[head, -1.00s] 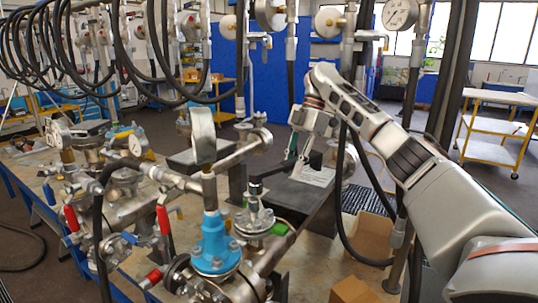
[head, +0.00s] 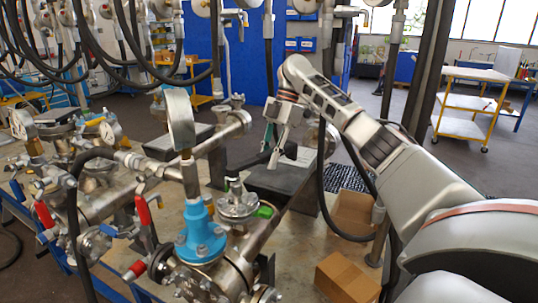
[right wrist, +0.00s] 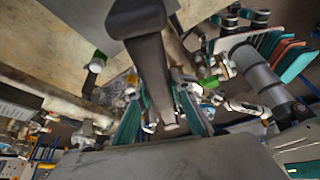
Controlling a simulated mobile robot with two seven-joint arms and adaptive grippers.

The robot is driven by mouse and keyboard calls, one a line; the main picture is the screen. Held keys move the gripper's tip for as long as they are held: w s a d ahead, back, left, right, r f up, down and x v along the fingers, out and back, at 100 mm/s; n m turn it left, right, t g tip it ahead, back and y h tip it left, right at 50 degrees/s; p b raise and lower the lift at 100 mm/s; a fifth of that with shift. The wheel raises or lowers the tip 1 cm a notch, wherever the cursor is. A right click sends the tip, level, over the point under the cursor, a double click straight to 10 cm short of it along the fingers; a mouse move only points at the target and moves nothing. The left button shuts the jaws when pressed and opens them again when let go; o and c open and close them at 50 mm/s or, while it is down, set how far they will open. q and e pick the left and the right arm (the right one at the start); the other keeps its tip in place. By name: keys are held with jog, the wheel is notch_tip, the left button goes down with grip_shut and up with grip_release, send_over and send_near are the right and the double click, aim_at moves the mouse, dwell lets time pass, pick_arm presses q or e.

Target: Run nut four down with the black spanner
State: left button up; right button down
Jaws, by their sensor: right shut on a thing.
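My right gripper (head: 274,152) is above the bench, behind and right of the piping in the head view. Its teal fingers also show in the right wrist view (right wrist: 163,118), shut on a long dark bar, the black spanner (right wrist: 153,70). I cannot tell which nut is number four. My left gripper is not in view.
A pressure gauge (head: 180,118) stands upright on the blue neck. Red-handled valves (head: 143,210) are at the left. Cardboard boxes (head: 346,277) sit at the right, near a hanging black hose (head: 322,190). A yellow-framed trolley (head: 472,102) stands farther back.

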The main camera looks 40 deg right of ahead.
jog(key=shift+f, duration=1.25)
jog(key=s+a+m+t+h, duration=0.2)
jog(key=s+a+m+t, duration=0.3)
jog(key=s+m, duration=0.6)
jog(key=shift+g, duration=0.6)
jog(key=shift+w+a+r, duration=0.15)
jog(key=shift+r, duration=1.1)
jog(key=shift+w+a+r, duration=0.1)
jog(key=shift+w+r, duration=0.05)
jog(key=shift+r, duration=1.1)
